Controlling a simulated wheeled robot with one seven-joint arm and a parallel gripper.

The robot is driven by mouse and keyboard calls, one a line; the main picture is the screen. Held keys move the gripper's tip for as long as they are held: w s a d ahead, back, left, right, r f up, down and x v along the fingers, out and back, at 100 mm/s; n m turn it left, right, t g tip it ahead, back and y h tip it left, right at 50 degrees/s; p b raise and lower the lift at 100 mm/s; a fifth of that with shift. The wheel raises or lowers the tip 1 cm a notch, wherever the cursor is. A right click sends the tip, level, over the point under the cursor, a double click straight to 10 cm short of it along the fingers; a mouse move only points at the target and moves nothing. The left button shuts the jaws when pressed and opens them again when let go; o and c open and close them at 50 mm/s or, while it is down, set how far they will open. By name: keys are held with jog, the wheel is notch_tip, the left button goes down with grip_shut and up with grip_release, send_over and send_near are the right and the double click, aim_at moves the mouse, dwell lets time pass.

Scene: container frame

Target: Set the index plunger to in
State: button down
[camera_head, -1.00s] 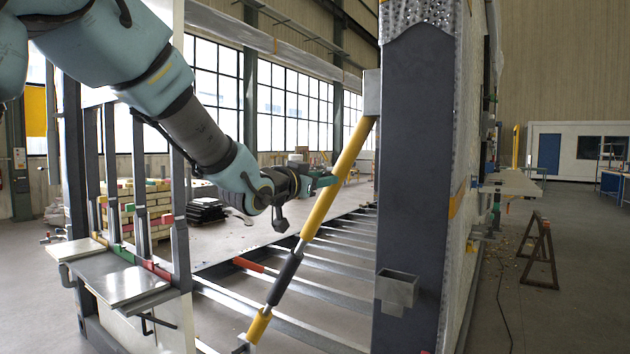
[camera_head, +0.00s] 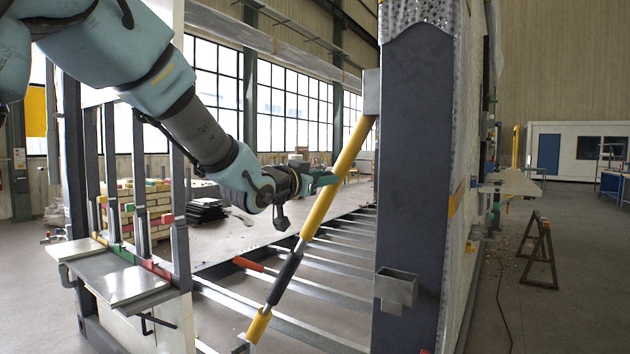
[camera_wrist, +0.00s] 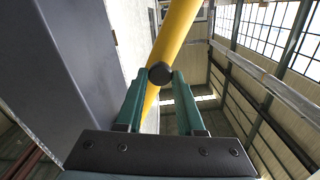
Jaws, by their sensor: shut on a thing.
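The index plunger (camera_wrist: 160,73) shows in the wrist view as a dark round knob in front of the yellow tube of a diagonal brace (camera_wrist: 176,32). My gripper (camera_wrist: 159,82) has its two green fingers on either side of the knob, shut on it. In the head view my gripper (camera_head: 328,180) reaches the upper yellow part of the brace (camera_head: 340,176) from the left. The knob itself is hidden there by the fingers. How far the plunger sits in or out of the tube cannot be told.
A dark upright post (camera_head: 415,180) stands right of the brace, with a small metal box (camera_head: 396,287) on its side. A slatted metal frame (camera_head: 320,290) lies low behind the brace. A stand with upright posts (camera_head: 140,185) is at left.

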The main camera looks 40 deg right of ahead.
jog(key=shift+w+d, duration=0.4)
jog(key=shift+d, duration=0.05)
jog(key=c, duration=1)
grip_release()
jog(key=shift+o, duration=1.1)
jog(key=shift+w+d+f, duration=0.1)
jog(key=shift+d, duration=0.05)
jog(key=shift+o, duration=1.3)
jog(key=b+v, duration=0.4)
jog(key=v, duration=0.6)
jog(key=shift+a, duration=0.35)
